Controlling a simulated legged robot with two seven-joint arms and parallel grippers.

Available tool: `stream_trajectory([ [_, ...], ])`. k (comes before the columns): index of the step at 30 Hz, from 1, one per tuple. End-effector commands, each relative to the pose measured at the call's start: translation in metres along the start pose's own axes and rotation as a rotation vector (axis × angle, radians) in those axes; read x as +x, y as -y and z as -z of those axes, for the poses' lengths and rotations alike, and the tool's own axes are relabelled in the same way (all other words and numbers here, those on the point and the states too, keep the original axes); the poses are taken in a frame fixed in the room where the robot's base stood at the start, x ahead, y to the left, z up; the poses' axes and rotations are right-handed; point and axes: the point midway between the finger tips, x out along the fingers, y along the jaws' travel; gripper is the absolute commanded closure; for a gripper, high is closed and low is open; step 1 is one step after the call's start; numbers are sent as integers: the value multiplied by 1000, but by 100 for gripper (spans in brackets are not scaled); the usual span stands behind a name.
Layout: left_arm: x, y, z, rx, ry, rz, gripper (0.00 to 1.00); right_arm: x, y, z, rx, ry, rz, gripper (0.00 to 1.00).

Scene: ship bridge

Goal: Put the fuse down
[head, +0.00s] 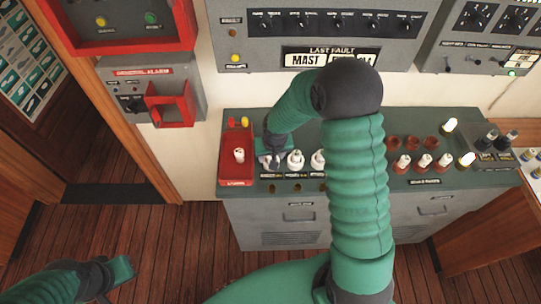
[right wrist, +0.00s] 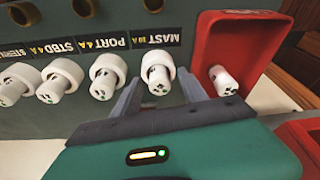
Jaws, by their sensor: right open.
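A white fuse (right wrist: 222,82) stands in the red tray (right wrist: 246,35), and in the head view the fuse (head: 239,155) stands in the tray (head: 236,177) at the console's left end. My right gripper (right wrist: 162,98) is open. A white fuse in the MAST holder (right wrist: 158,82) shows between its fingers; I cannot tell whether they touch it. In the head view my right gripper (head: 270,158) is just right of the tray, over the left end of the holder row. My left gripper (head: 110,279) is low at the left, away from the console; its jaw opening is unclear.
More white holders (right wrist: 108,78) stand in a row beside MAST, labelled PORT and STBD. A wall panel (head: 330,55) reads LAST FAULT, MAST. My right arm hides the console's middle.

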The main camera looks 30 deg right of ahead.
Motion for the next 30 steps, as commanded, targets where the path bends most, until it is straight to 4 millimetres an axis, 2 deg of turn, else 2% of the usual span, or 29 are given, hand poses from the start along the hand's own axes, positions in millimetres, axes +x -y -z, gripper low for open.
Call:
stream_trajectory([
  [9,-5,0,1,0,0,0,100,-80,0,2,1,-7,0,50],
  [12,-6,0,1,0,0,0,100,-98,0,2,0,-6,-1,50],
  [16,-7,0,2,0,0,0,100,-111,3,-3,-12,0,0,50],
  [17,-7,0,2,0,0,0,100,-114,7,-9,-31,4,3,50],
  [19,-6,0,2,0,0,0,100,-120,21,-37,-108,17,12,50],
  [21,-6,0,2,0,0,0,100,-128,35,-75,-204,28,33,50],
  [24,-6,0,2,0,0,0,100,-137,47,-122,-308,37,69,50],
  [27,-6,0,2,0,0,0,100,-141,50,-145,-356,41,92,50],
  [30,-6,0,2,0,0,0,100,-140,50,-147,-363,42,94,50],
])
